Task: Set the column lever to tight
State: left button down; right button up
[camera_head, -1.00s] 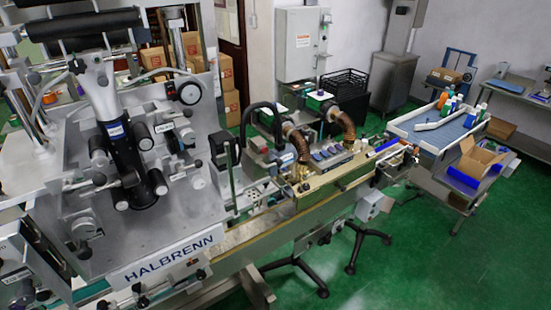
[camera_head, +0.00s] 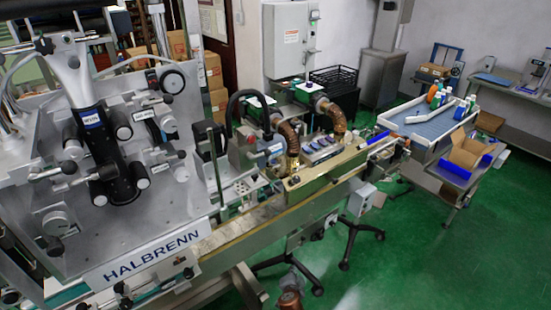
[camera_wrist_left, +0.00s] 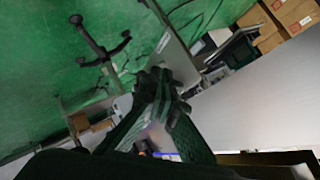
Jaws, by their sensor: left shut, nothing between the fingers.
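The big grey machine with the HALBRENN plate (camera_head: 147,252) fills the left of the head view. Its upright panel (camera_head: 185,205) carries a black cylinder unit (camera_head: 107,150), rollers, a dial (camera_head: 172,81) and several small dark handles. I cannot tell which of these is the column lever, or how it is set. My left gripper (camera_wrist_left: 158,78) shows in the left wrist view, with its dark fingers drawn together at the tips and nothing between them. I cannot make it out clearly in the head view. No lever is clear beside it. My right gripper is not in view.
A conveyor (camera_head: 250,225) runs from the machine toward the right, past copper-coloured ducts (camera_head: 338,118). A blue-topped table (camera_head: 440,127) and an open carton (camera_head: 470,150) stand at the right. A copper-coloured object (camera_head: 289,301) is at the bottom edge. Green floor (camera_head: 430,250) lies clear at lower right.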

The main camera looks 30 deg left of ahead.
pick_arm(q)
jog(key=w+d+r+n+t+y+b, duration=0.15)
jog(key=w+r, duration=0.25)
jog(key=r, duration=1.2)
jog(key=w+r+n+t+y+b, duration=0.1)
jog(key=w+r+t+y, duration=0.2)
jog(key=r, duration=1.2)
jog(key=s+r+n+g+y, duration=0.1)
jog(key=s+r+n+y, duration=0.3)
jog(key=r, duration=0.6)
jog(key=s+r+n+g+y+b, duration=0.1)
jog(key=s+r+n+y, duration=0.2)
jog(key=s+r, duration=0.3)
jog(key=s+r+n+g+y, duration=0.1)
jog(key=s+r+n+y, duration=0.3)
jog(key=r, duration=1)
jog(key=shift+s+d+r+n+y+b, duration=0.2)
jog(key=shift+s+r+n+y+b, duration=0.15)
jog(key=shift+s+n, duration=0.45)
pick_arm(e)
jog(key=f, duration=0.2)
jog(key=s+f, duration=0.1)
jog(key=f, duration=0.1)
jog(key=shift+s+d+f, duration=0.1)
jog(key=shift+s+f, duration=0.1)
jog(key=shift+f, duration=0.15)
pick_arm(q)
jog(key=shift+r, duration=0.1)
